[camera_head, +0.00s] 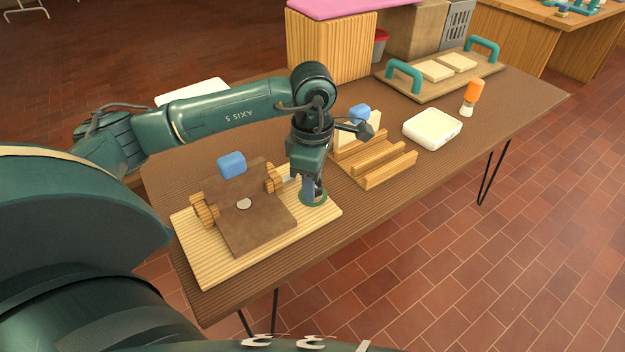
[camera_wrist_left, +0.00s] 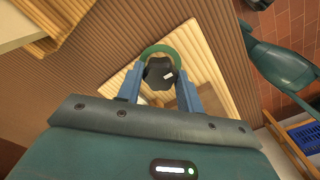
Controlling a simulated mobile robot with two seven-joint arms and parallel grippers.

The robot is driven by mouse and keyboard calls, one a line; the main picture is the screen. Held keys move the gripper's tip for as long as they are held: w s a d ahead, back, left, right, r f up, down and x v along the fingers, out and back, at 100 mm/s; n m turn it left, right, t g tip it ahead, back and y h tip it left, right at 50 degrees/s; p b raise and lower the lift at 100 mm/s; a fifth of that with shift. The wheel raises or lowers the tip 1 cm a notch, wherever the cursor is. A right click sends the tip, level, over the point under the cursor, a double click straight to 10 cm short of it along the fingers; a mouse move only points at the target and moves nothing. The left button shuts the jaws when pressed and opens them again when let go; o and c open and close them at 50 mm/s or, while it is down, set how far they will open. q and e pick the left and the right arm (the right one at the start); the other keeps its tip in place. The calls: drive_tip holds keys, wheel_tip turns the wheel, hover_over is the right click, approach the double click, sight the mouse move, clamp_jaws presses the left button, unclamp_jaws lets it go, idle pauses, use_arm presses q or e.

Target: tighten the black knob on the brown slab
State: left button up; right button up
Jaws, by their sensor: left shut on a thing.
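The brown slab (camera_head: 250,225) lies on a pale ribbed board (camera_head: 205,268) at the table's near left. It has a light round disc (camera_head: 244,204) on its face and wooden wheel-like pieces (camera_head: 204,211) at its sides. My left gripper (camera_head: 312,190) points down at the board's right end, beside the slab, over a green ring (camera_head: 314,201). In the left wrist view its blue fingers are shut on the black knob (camera_wrist_left: 159,72), which has a small white mark. The green ring (camera_wrist_left: 146,50) shows around it. The head view hides the knob. My right gripper is not in view.
A blue block (camera_head: 231,165) is at the slab's back edge. Right of my gripper stand a wooden rack (camera_head: 373,163), a white box (camera_head: 432,129) and an orange-topped brush-like thing (camera_head: 472,97). A tray with teal handles (camera_head: 404,76) is farther back. The table's front right is clear.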

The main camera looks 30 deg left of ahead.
use_arm(q)
drive_tip(key=shift+w+r, duration=0.15)
drive_tip(key=shift+r, duration=0.1)
drive_tip(key=o, duration=1)
drive_tip(key=shift+f, duration=0.15)
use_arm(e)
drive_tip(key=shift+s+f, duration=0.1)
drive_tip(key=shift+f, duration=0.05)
use_arm(q)
wheel_tip(320, 180, up, 13)
drive_tip(key=p, duration=0.1)
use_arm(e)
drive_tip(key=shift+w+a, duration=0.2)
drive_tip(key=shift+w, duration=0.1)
use_arm(q)
drive_tip(key=shift+s, duration=0.25)
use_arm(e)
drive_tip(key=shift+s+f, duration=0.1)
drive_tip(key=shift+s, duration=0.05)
